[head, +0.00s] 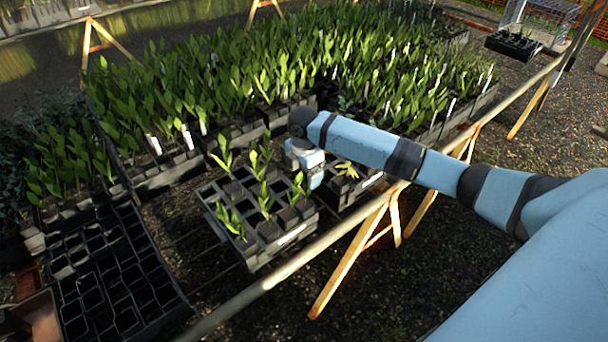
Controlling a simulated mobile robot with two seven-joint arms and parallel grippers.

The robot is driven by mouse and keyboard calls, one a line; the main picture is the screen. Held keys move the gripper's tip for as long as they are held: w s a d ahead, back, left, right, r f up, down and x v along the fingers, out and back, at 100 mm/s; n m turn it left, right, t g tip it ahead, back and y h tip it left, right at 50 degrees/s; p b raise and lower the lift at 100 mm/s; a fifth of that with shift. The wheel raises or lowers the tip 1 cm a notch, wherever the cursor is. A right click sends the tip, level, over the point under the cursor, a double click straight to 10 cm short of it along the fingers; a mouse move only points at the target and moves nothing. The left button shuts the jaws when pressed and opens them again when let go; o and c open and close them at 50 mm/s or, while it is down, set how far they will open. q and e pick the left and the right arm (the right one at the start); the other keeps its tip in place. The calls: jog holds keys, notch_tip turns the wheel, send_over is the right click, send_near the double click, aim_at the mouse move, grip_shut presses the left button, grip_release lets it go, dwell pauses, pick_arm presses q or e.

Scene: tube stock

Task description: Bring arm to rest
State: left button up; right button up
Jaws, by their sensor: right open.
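My right arm comes in from the right edge and reaches over the front rail to the plant bench. My right gripper (312,181) points down at its end, beside the right side of a black cell tray (292,237) with several small seedlings. Its fingers are small and partly hidden; it holds nothing that I can see. A second tray (372,182) with a yellowish-green seedling (347,170) lies just right of the gripper, partly under my forearm. My left gripper is not in view.
A metal rail (270,283) runs along the bench front on wooden trestles (350,262). Dense planted trays (260,75) fill the back. An empty cell tray (105,270) lies at left. A wire crate (540,20) stands at far right.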

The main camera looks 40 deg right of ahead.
dwell(0.4)
jog(key=s+a+f+m+t+y+p, duration=0.1)
jog(key=s+a+f+m+t+y, duration=0.15)
jog(key=s+a+f, duration=0.45)
jog(key=s+a+f+m+t+y+p, duration=0.15)
jog(key=s+a+f+m, duration=0.25)
jog(key=a, duration=0.4)
jog(key=s+a+r+m+t, duration=0.1)
jog(key=s+m+t, duration=0.6)
jog(key=s, duration=0.9)
jog(key=shift+a+r+m+h+p, duration=0.25)
jog(key=shift+a+m+h+p, duration=0.15)
jog(key=shift+m, duration=0.85)
